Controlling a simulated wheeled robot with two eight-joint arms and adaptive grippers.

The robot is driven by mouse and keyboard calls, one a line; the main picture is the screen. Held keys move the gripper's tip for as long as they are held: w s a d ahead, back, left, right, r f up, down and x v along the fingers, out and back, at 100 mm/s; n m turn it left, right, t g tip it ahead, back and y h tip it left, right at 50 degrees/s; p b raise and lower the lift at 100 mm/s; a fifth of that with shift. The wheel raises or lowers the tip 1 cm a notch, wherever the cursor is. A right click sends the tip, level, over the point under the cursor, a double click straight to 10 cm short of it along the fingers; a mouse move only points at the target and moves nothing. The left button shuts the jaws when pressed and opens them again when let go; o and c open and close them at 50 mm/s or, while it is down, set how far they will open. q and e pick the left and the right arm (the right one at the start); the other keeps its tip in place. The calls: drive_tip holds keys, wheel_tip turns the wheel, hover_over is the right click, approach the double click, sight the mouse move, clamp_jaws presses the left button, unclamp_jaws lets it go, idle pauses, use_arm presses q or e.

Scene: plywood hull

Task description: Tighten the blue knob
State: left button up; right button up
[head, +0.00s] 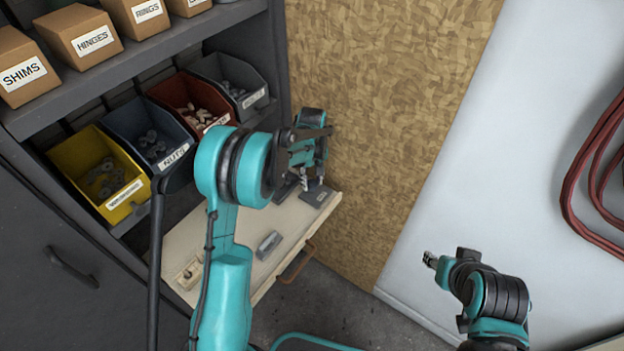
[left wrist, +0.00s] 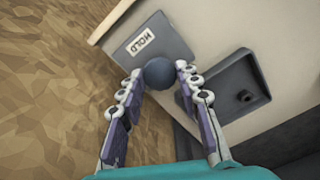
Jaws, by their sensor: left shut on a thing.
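The blue knob (left wrist: 158,73) is a round, dark blue-grey ball in the left wrist view. My left gripper (left wrist: 158,76) has its two fingertips on opposite sides of it and is shut on it. In the head view my left gripper (head: 315,183) reaches down over the far end of the pale shelf board, and I cannot make out the knob there. A grey plate marked HOLD (left wrist: 163,45) lies just beyond the knob. My right gripper (head: 431,260) is away to the right over the floor, too small to tell open from shut.
The pale board (head: 300,222) carries a small grey piece (head: 269,245). Bins (head: 100,175) of small parts stand left, below boxes (head: 85,37). A plywood wall (head: 385,100) rises close behind the left gripper.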

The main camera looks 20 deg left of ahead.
use_arm(q)
drive_tip(key=m, duration=0.4)
drive_tip(key=shift+m, duration=0.3)
drive_tip(key=m, duration=0.4)
drive_tip(key=shift+p, duration=0.35)
drive_tip(key=m, duration=0.9)
drive_tip(key=shift+m, duration=0.3)
drive_tip(key=m, duration=0.4)
drive_tip(key=shift+w, duration=0.1)
drive_tip(key=m, duration=0.5)
drive_tip(key=shift+p, duration=0.3)
drive_tip(key=m, duration=0.4)
drive_tip(key=shift+m, duration=1.9)
